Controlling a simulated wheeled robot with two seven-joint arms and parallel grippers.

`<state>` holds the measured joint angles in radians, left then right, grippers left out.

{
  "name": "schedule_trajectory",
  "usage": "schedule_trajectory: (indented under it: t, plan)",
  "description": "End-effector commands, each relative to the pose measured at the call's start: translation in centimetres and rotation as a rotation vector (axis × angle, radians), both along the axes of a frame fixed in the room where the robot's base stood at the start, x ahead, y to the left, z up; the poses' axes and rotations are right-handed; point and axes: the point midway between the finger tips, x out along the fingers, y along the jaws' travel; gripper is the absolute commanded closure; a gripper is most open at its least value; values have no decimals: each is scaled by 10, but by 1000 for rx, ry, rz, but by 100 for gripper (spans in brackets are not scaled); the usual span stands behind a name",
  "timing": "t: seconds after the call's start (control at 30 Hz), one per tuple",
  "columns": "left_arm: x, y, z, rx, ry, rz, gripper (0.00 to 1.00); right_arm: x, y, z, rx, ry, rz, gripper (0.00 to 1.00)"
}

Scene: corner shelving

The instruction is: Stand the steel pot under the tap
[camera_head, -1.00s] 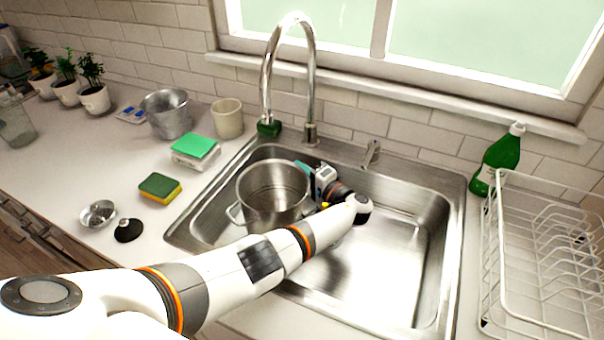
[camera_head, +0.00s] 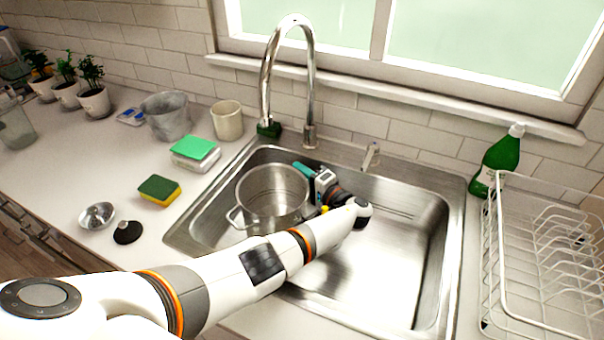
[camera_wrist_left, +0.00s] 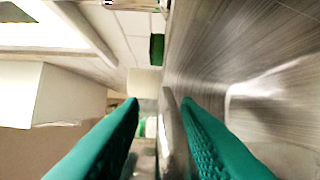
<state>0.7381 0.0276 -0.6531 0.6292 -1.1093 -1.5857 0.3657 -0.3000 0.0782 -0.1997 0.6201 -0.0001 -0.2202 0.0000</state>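The steel pot (camera_head: 270,215) stands upright in the left part of the sink (camera_head: 405,290), its side handle toward the left front. The chrome tap (camera_head: 312,90) rises behind the sink and arches left; its spout end shows behind the pot's rim in the picture. Whether the spout is over the pot's mouth I cannot tell. My left gripper (camera_head: 310,176) is at the pot's back right rim. In the left wrist view its teal fingers (camera_wrist_left: 160,108) are apart on either side of a metal rim, with a gap beside the left finger. My right gripper is out of view.
A green block (camera_head: 268,129) sits by the spout end. A green bottle (camera_head: 498,160) and a white dish rack (camera_head: 540,260) are at right. The right part of the sink is empty.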

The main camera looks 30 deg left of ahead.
Motion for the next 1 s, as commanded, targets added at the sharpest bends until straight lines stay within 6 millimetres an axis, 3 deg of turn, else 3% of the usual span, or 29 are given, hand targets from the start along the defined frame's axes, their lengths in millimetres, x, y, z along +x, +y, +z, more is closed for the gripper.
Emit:
schedule_trajectory:
  t: [0.5, 0.7, 1.0]
  plan:
    - [-34, -95, -2, -3, 1, -4, 71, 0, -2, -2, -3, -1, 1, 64]
    - [-39, -111, -1, -2, 1, -3, 71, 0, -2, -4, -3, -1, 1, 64]
    - [-40, -113, -1, -1, 0, -3, 71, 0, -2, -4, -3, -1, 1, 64]
